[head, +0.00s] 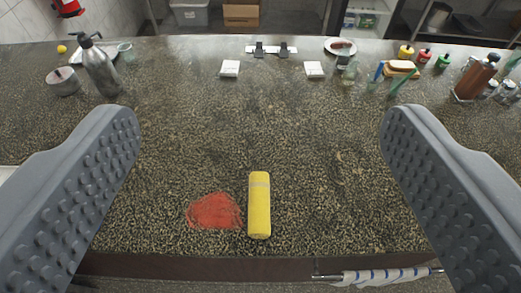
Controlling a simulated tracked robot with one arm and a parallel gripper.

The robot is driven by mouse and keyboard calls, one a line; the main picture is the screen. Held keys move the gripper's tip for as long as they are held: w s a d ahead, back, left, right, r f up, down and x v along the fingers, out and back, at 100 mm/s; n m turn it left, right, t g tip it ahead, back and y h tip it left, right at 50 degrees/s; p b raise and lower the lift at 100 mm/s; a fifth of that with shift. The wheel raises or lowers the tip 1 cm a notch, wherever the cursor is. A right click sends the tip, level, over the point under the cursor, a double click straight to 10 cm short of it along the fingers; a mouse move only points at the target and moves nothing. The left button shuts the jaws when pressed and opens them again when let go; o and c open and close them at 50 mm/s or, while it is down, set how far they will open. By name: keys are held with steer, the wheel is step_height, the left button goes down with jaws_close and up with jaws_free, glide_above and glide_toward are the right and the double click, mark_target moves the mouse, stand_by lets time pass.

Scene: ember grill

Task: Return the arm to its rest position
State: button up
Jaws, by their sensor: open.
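My gripper (258,158) is open and empty, with its two grey studded fingers wide apart at the left and right of the head view. Between them and beyond lies a dark speckled countertop (250,125). A yellow cylinder (259,205) lies on the counter near its front edge, apart from both fingers. A red patch (213,211) is on the counter just left of the cylinder; I cannot tell if it is a spill or powder.
A metal pump bottle (97,66) and a small pot (62,81) stand at the left. Bottles, a sandwich-like stack (402,68) and a brown bottle (476,76) crowd the right. A striped cloth (385,276) hangs on a front rail. The counter's middle is clear.

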steer(key=shift+t, duration=0.3)
steer(key=s+r, duration=0.3)
steer(key=shift+d+r, duration=0.3)
steer(key=shift+d, duration=0.05)
steer(key=shift+f, duration=0.1)
steer(key=shift+f+b, duration=0.95)
